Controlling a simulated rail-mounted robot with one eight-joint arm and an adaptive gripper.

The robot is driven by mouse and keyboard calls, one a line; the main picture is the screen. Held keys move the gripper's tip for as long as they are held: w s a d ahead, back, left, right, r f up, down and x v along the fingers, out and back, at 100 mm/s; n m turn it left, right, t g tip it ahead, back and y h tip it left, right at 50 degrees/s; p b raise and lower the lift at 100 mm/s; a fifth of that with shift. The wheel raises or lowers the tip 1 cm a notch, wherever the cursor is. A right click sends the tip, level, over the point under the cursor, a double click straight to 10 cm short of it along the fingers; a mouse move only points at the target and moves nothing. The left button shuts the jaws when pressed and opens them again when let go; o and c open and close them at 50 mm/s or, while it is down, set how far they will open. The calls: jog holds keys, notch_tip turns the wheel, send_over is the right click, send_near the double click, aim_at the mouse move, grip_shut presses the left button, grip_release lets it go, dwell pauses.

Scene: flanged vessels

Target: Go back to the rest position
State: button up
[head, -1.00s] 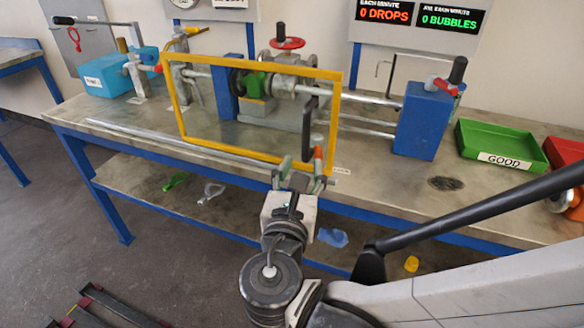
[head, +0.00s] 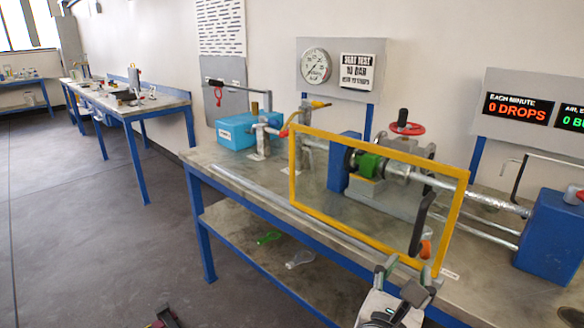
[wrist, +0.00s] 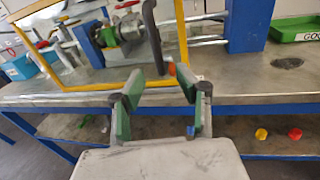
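My gripper (head: 412,270) is in front of the bench edge, by the lower right corner of the yellow guard frame (head: 293,168). In the wrist view my gripper (wrist: 160,78) has its two green-padded fingers spread apart, with nothing held between them. The dark handle (head: 418,225) with an orange end stands at the right side of the frame. In the wrist view the handle (wrist: 151,35) shows just beyond the fingertips; whether a finger touches it I cannot tell. The frame stands upright in front of the flanged pipe rig with a green part (head: 369,164).
The bench (head: 240,185) carries a light blue box (head: 236,131), blue blocks (head: 552,236) and a red handwheel (head: 407,128). A green tray (wrist: 297,25) is at the right. Small items lie on the lower shelf. The floor (head: 90,240) at left is open.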

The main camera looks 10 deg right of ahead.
notch_tip(320, 180, down, 6)
jog(key=m+g+y+p, duration=0.2)
jog(key=m+g+y, duration=0.4)
jog(key=m, duration=0.9)
jog(key=a+r+m+y+p, duration=0.1)
jog(key=a+r+m+y, duration=0.3)
jog(key=m, duration=0.8)
jog(key=shift+s+a+y, duration=0.25)
jog(key=shift+s+y, duration=0.15)
jog(key=shift+y, duration=0.3)
